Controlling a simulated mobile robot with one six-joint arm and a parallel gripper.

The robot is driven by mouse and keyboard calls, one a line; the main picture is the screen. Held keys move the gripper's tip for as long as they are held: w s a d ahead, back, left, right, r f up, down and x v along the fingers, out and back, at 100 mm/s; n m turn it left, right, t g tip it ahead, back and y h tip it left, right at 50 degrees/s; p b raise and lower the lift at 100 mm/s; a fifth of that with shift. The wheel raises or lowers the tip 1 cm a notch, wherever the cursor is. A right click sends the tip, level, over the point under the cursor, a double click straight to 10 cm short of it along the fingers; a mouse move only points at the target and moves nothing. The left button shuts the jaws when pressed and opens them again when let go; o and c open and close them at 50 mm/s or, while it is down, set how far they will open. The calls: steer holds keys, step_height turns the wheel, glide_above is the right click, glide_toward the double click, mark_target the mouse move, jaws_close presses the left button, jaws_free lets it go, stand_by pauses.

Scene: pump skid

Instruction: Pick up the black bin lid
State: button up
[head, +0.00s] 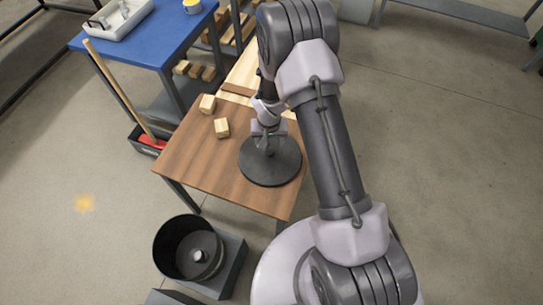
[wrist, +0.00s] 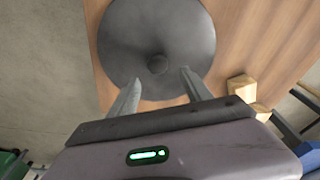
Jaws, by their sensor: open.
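The black bin lid (head: 262,172) is a round, dark disc lying flat on the brown wooden table in the head view. The wrist view shows the lid (wrist: 185,30) from above with a small round knob (wrist: 157,64) at its middle. My gripper (head: 269,149) is over the lid, close to the knob. In the wrist view its two fingers (wrist: 160,82) are apart, one on each side of the knob's near side, with nothing between them that I can see gripped. In the head view the gripper hides most of the knob.
Two wooden blocks (head: 222,127) sit on the table (head: 182,167) left of the lid. An open black bin (head: 170,252) stands on the floor at the front left. A blue table (head: 150,45) with a white tray (head: 112,17) is behind.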

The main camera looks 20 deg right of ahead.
mark_target(270, 151)
steer(key=shift+s+d+f, duration=0.1)
steer(key=shift+s+f, duration=0.15)
steer(key=shift+f, duration=0.7)
steer(key=f+b, duration=0.3)
steer(key=f, duration=0.2)
steer(key=shift+w+f, duration=0.1)
steer(key=shift+w, duration=0.1)
steer(key=shift+c, duration=0.2)
steer(key=shift+r, duration=0.2)
jaws_close()
